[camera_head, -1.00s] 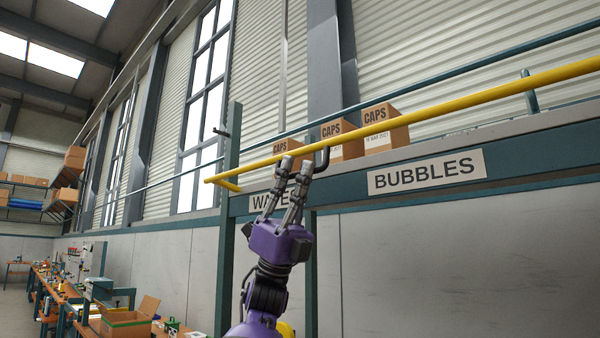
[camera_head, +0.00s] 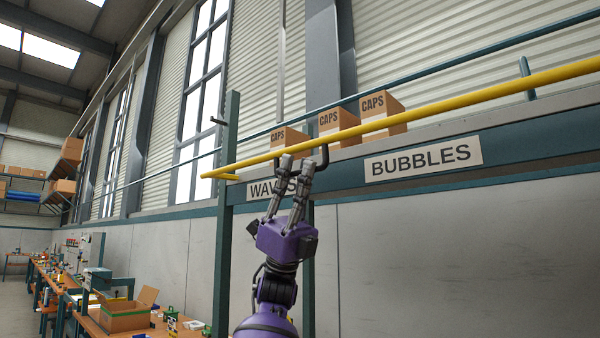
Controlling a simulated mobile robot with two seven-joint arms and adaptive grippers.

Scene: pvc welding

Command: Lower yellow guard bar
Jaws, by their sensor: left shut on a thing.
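The yellow guard bar (camera_head: 450,106) runs across the front of the raised shelf, from its left end near the green post up to the right edge. A dark U-shaped handle (camera_head: 325,156) hangs under it, left of the picture's middle. My left gripper (camera_head: 296,163), purple with grey fingers, reaches up from below and is shut on this handle. The fingers hide most of the handle's lower part. The bar passes in front of the cardboard CAPS boxes' lower parts. My right gripper is not in view.
Several CAPS boxes (camera_head: 382,113) stand on the shelf behind the bar. The teal shelf beam (camera_head: 530,146) carries signs WAVES and BUBBLES (camera_head: 423,159). A green post (camera_head: 225,200) stands at the left. Workbenches with an open carton (camera_head: 124,316) lie lower left.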

